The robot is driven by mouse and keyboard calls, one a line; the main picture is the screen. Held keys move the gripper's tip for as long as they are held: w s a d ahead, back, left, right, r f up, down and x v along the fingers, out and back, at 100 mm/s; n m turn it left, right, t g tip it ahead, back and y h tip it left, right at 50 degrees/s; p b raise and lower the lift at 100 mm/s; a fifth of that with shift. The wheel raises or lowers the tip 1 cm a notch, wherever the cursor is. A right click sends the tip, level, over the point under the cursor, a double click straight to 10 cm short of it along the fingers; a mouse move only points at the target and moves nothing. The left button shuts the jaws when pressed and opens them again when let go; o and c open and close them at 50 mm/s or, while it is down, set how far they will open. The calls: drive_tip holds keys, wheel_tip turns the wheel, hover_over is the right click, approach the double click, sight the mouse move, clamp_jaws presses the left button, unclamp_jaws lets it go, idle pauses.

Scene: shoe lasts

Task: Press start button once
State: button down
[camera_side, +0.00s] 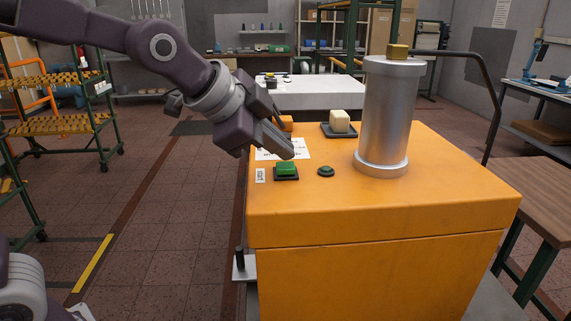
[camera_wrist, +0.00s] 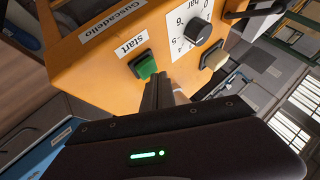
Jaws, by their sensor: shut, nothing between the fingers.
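The start button is a green square push button (camera_side: 286,169) in a dark frame, on top of the orange machine (camera_side: 375,265) near its left edge. It also shows in the wrist view, a green button (camera_wrist: 146,66) beside a white label reading "Start" (camera_wrist: 131,43). My gripper (camera_side: 289,153) is shut and empty, pointing down at a slant, its tips just above and behind the button in the side view. In the wrist view the closed fingers (camera_wrist: 159,80) are close beside the button. I cannot tell whether they touch it. The button's top stays partly visible.
A small round dark-green knob (camera_side: 326,171) sits right of the button. A tall metal cylinder (camera_side: 386,120) stands further right on the machine. A cream block (camera_side: 340,121) is at the back.

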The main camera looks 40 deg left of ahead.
sight(281, 167)
drive_tip(key=shift+r, duration=0.3)
drive_tip(key=shift+r, duration=2.55)
drive_tip(key=s+a+f+n+g, duration=0.1)
drive_tip(key=s+a+f+n, duration=0.1)
drive_tip(key=s, duration=0.6)
drive_tip(key=s+a+f+n+g+y, duration=0.1)
drive_tip(key=s+a+f+n, duration=0.1)
drive_tip(key=s+f+n, duration=0.3)
drive_tip(key=s+a+f+n+g, duration=0.1)
drive_tip(key=s+f, duration=0.4)
drive_tip(key=s, duration=0.6)
drive_tip(key=a+n, duration=0.1)
drive_tip(key=n, duration=0.1)
drive_tip(key=shift+s+a+f+n, duration=0.3)
drive_tip(key=shift+a+n, duration=0.1)
